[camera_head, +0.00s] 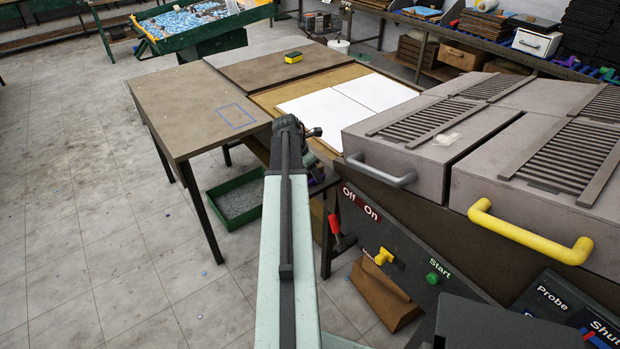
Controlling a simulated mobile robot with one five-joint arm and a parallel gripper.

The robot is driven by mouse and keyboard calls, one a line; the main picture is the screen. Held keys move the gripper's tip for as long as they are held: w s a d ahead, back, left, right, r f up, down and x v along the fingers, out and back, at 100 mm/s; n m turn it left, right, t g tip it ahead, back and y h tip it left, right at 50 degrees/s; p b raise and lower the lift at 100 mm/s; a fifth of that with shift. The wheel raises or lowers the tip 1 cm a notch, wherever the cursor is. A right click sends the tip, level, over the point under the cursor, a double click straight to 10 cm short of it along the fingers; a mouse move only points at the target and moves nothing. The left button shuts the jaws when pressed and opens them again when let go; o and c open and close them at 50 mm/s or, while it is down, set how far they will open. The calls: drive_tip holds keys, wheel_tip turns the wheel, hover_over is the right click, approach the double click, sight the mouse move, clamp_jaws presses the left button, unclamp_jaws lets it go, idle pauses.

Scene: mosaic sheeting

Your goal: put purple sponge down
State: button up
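I cannot make out a purple sponge anywhere in the view. A blue rectangle outline (237,116) is marked on the bare brown table (175,95), just left of my gripper.
White sheets (345,103) lie on the tabletop behind my gripper. A grey machine with a yellow handle (530,235) and a grey handle (380,171) fills the right side. A control panel (400,250) stands below it. A green tray (237,200) sits under the table. Floor at left is clear.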

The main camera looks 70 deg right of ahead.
drive_tip(key=shift+w, duration=0.15)
drive_tip(key=shift+f, duration=0.1)
drive_tip(key=o, duration=1.2)
drive_tip(key=shift+r+p, duration=0.3)
drive_tip(key=shift+p, duration=0.05)
drive_tip(key=p+v, duration=1)
drive_tip(key=v, duration=0.1)
drive_tip(key=shift+a+r+p, duration=0.15)
drive_tip(key=shift+r+p, duration=0.2)
drive_tip(key=shift+p, duration=0.05)
drive_tip(key=shift+w, duration=0.1)
